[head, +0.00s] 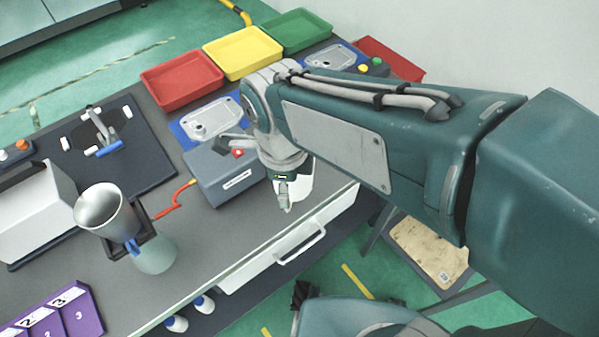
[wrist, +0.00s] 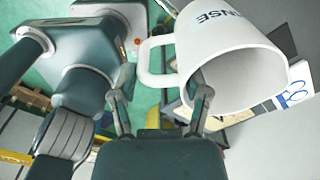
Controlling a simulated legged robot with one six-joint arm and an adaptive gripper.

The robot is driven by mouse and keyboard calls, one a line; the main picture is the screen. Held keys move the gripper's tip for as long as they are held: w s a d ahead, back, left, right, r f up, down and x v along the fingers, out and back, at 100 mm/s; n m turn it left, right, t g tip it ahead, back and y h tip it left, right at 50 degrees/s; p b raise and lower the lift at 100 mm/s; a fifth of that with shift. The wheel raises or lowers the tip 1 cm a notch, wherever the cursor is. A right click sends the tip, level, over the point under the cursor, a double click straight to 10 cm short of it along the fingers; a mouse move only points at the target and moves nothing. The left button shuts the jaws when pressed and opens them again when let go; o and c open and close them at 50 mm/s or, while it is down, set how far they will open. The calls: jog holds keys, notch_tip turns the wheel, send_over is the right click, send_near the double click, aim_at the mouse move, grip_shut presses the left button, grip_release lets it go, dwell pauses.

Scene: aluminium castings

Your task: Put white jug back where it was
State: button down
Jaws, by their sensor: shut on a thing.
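The white jug (wrist: 235,50) fills the upper right of the wrist view, its mouth towards the camera and dark lettering, partly cut off, on its side. My gripper (wrist: 160,98) is shut on the jug at its handle side. The right finger overlaps the jug's mouth and the left finger is outside, beyond the handle. In the head view my gripper (head: 284,207) points down near the bench's front edge. The jug (head: 305,182) shows there only partly, behind the gripper. Whether its base touches the bench is hidden.
A grey box (head: 225,180) with a red button stands left of my gripper. A metal cup (head: 105,215) in a black holder is further left, above a translucent greenish vessel (head: 155,258). Red (head: 182,80), yellow (head: 242,52) and green (head: 296,30) trays line the back.

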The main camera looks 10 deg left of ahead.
jog(key=w, duration=0.1)
jog(key=w+f, duration=0.1)
jog(key=w, duration=0.1)
jog(key=shift+w+f, duration=0.35)
jog(key=w+f, duration=0.4)
jog(key=f, duration=0.1)
jog(key=shift+w+f, duration=0.15)
jog(key=shift+w, duration=0.1)
jog(key=shift+w+f, duration=0.25)
jog(key=shift+f, duration=0.05)
jog(key=shift+a+f, duration=0.1)
jog(key=shift+f, duration=1.45)
jog(key=shift+c, duration=0.4)
grip_release()
